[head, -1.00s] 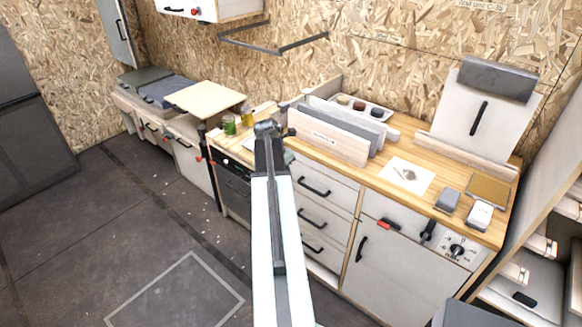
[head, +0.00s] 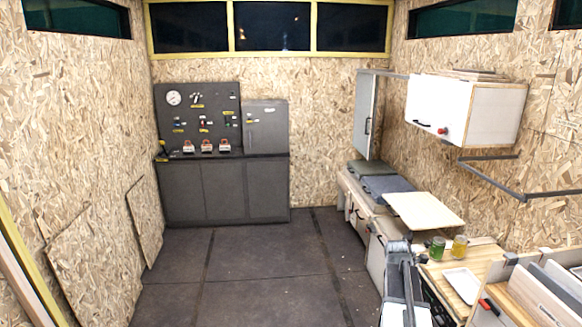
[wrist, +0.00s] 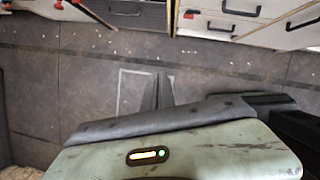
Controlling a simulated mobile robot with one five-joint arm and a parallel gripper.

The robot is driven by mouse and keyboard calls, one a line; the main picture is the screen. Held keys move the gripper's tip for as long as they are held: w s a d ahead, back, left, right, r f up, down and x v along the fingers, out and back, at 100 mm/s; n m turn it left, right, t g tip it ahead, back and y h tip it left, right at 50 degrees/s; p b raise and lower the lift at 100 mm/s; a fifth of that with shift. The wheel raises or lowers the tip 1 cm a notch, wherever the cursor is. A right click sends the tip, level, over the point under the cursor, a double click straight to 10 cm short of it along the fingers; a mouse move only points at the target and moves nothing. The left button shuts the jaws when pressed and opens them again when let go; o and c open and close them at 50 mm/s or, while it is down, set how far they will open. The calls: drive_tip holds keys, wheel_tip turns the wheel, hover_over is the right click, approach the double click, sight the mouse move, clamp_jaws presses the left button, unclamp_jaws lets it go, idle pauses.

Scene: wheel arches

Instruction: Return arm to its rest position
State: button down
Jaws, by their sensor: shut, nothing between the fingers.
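My gripper (wrist: 157,94) shows in the wrist view as two dark fingers close together, shut and empty, over the dark floor. Below them is the pale green top of my own body with a small lit strip. In the head view my arm stands at the lower right, in front of the wooden counter (head: 463,262). Its upper joint is near the counter's left end. I cannot make out the fingers in the head view.
On the counter are a green jar (head: 437,248), an amber jar (head: 459,247) and a white tray (head: 462,285). A wall cabinet (head: 465,108) hangs above. Grey cabinets (head: 222,190) stand at the far wall. The floor (head: 250,265) in the middle is clear.

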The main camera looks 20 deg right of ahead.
drive_tip(key=w+a+m+y, duration=0.1)
drive_tip(key=w+a, duration=0.2)
drive_tip(key=a, duration=1.2)
drive_tip(key=w+a+m+y, duration=0.1)
drive_tip(key=w+a, duration=0.2)
drive_tip(key=a, duration=1.2)
drive_tip(key=s+a+m+y, duration=0.1)
drive_tip(key=s+a+m, duration=0.2)
drive_tip(key=a+m, duration=0.3)
drive_tip(key=s+a+f+m+y, duration=0.1)
drive_tip(key=s+a+m, duration=0.3)
drive_tip(key=a+m, duration=0.3)
drive_tip(key=m, duration=0.4)
drive_tip(key=shift+f+m+g, duration=0.2)
drive_tip(key=shift+m+g, duration=0.1)
drive_tip(key=shift+g, duration=0.1)
drive_tip(key=shift+s+a, duration=0.1)
